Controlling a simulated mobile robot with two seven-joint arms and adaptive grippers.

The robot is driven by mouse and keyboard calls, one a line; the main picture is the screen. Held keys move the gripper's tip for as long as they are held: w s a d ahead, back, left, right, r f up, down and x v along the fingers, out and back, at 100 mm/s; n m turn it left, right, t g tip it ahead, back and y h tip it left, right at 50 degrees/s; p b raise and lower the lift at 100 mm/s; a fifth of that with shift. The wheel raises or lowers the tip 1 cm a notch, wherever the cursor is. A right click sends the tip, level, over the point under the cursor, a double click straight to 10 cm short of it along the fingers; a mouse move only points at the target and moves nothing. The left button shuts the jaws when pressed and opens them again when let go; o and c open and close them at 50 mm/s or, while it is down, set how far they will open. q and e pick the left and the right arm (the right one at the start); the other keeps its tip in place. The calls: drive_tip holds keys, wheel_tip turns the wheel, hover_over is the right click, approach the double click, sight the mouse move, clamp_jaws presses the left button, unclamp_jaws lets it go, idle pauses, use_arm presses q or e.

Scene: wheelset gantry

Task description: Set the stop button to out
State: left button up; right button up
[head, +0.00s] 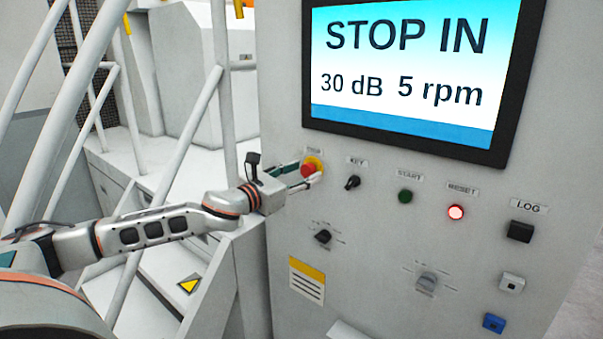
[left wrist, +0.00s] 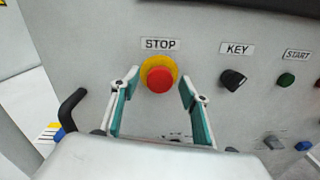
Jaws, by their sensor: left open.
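The stop button (head: 309,169) is a red mushroom head on a yellow ring, under a STOP label at the upper left of the grey panel. It also shows in the left wrist view (left wrist: 160,80). The screen (head: 408,68) reads "STOP IN", "30 dB" and "5 rpm". My left gripper (head: 303,178) is open in front of the button. In the left wrist view its two fingers (left wrist: 158,88) stand to the left and right of the red head, with a gap on both sides. Whether the fingertips touch the panel I cannot tell. My right gripper is not in view.
Right of the button are the key switch (head: 352,182), green start button (head: 405,196), lit red reset button (head: 456,212) and black log button (head: 520,231). Below are a black knob (head: 323,236) and a grey knob (head: 427,282). White railings (head: 222,100) stand left of the panel.

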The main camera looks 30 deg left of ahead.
use_arm(q)
clamp_jaws()
drive_tip(key=shift+s+p, duration=0.4)
drive_tip(key=shift+s, duration=0.15)
unclamp_jaws()
drive_tip(key=shift+s+a, duration=0.1)
drive_tip(key=shift+s, duration=0.05)
